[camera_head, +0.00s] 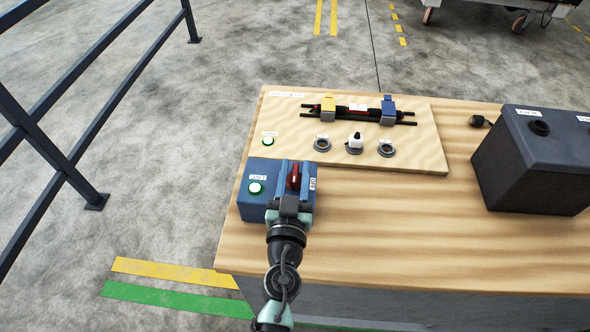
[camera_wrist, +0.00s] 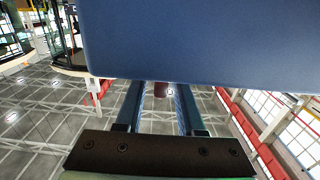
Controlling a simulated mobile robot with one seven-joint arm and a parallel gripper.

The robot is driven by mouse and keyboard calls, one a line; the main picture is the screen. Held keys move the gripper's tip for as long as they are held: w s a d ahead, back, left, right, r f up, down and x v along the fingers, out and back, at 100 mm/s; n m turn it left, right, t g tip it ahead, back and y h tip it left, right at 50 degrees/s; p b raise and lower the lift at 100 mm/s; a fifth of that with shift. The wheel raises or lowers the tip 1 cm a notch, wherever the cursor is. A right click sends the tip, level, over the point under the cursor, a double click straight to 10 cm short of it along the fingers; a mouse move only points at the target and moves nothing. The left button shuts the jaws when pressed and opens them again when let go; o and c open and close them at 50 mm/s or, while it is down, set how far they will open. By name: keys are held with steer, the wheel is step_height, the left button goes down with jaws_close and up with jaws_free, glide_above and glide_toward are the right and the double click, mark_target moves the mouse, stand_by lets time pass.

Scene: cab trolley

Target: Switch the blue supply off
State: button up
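The blue supply box (camera_head: 247,208) sits at the left front corner of the wooden bench top. A round green-rimmed lamp (camera_head: 255,188) with a pale centre is on its left, below a small white label. A red switch handle (camera_head: 293,178) stands on its right part, beside another white label. My gripper (camera_head: 293,172) is over the box with one finger on each side of the handle. In the wrist view the blue box (camera_wrist: 200,40) fills the top, and the dark red handle (camera_wrist: 160,89) shows between the two spread fingers, with narrow gaps beside it. The handle's base is hidden.
A large dark box (camera_head: 535,165) stands right. A railing (camera_head: 60,160) is left.

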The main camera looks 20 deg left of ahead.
jaws_close()
